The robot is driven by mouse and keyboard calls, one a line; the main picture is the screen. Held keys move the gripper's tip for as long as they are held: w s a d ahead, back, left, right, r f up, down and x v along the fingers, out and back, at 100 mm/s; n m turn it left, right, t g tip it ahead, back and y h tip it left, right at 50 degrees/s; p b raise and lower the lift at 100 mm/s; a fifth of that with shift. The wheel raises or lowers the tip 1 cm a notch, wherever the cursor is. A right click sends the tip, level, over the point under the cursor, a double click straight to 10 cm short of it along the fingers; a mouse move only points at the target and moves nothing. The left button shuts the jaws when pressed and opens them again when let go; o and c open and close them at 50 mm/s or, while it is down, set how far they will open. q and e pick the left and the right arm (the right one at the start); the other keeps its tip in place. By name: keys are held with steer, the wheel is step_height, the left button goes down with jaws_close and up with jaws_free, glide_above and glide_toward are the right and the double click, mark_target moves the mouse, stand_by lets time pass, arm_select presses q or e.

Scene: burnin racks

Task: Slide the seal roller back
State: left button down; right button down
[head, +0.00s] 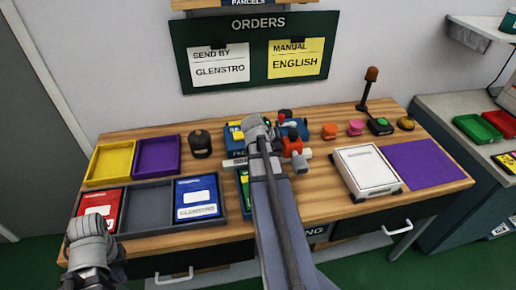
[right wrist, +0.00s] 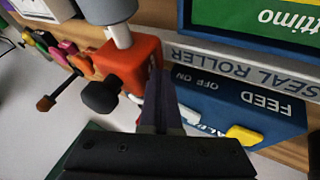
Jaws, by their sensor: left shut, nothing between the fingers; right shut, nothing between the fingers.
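The seal roller has an orange carriage (head: 293,144) with a black knob, seated on a pale rail at the middle of the bench. In the right wrist view the orange block (right wrist: 128,62), its black knob (right wrist: 101,95) and the rail lettered SEAL ROLLER (right wrist: 245,69) show close up. My right gripper (right wrist: 160,88) is shut and empty, its fingers just beside the orange block; I cannot tell whether they touch. In the head view my right arm covers part of the rail. My left gripper (head: 93,228) is shut and empty at the front left.
A blue FEED box (right wrist: 250,108) with a yellow switch (right wrist: 245,135) stands beside the rail. A grey divided tray (head: 150,207) with red and blue packs lies left. A white box (head: 367,168) and purple mat (head: 425,163) lie right. A black weight (head: 201,145) stands behind.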

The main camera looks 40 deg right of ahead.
mark_target(286, 143)
steer(key=d, duration=0.1)
steer(key=s+d, duration=0.1)
steer(key=shift+s+d, duration=0.3)
steer(key=shift+d, duration=0.05)
arm_select(q)
steer(key=shift+a, duration=0.1)
arm_select(e)
steer(key=shift+d, duration=0.1)
steer(key=shift+s+d+r, duration=0.1)
